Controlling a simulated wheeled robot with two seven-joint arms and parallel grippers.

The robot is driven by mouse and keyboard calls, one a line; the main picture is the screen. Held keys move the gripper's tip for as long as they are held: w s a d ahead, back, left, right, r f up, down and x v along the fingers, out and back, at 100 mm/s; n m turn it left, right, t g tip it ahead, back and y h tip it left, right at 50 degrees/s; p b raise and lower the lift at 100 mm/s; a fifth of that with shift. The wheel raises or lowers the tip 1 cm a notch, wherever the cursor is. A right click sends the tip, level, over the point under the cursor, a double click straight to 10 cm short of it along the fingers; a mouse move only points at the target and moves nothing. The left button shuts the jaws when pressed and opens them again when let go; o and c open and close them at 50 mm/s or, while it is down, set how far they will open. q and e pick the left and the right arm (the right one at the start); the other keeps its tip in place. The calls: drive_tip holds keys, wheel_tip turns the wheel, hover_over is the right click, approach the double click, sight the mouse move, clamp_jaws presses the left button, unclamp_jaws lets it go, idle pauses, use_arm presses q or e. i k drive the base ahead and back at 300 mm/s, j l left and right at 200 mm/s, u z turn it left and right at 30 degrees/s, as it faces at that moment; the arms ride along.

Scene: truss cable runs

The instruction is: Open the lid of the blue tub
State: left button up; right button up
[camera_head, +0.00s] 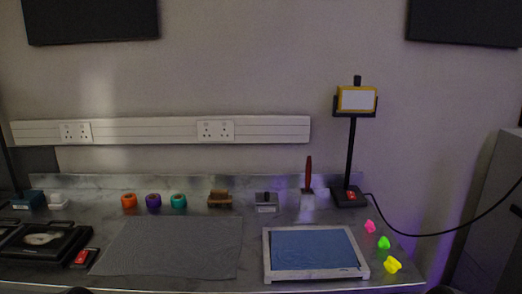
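I cannot clearly pick out a blue tub with a lid. A small dark teal-blue box (28,200) with a pale label stands at the far left of the bench; whether it has a lid is too small to tell. A flat, light grey frame with a blue panel (314,247) lies at the front right of the bench.
The metal bench (265,232) holds a grey mat (170,247), an open black case (42,240), orange (129,200), purple and teal rolls, and a brush (308,175). A lamp-like stand (352,150) and bright pink, green and yellow pieces (392,264) are at right.

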sight(24, 196)
drive_tip(key=u, duration=1.45)
drive_tip(key=z, duration=0.35)
drive_tip(key=j+z, duration=0.4)
drive_tip(key=i+j+z, duration=0.1)
drive_tip(key=z, duration=0.3)
drive_tip(key=j+z, duration=0.45)
drive_tip(key=k+j+z, duration=0.1)
drive_tip(key=j, duration=0.35)
drive_tip(key=k+j, duration=0.15)
drive_tip(key=j, duration=0.3)
drive_tip(key=k+j+z, duration=0.15)
drive_tip(key=j, duration=0.3)
drive_tip(key=k+j, duration=0.1)
drive_tip(key=j, duration=0.3)
drive_tip(key=k+j+z, duration=0.15)
drive_tip(key=j, duration=0.3)
drive_tip(key=k+j+z, duration=0.1)
drive_tip(key=j, duration=0.3)
drive_tip(key=k+j, duration=0.25)
drive_tip(key=j, duration=0.15)
drive_tip(key=z, duration=0.05)
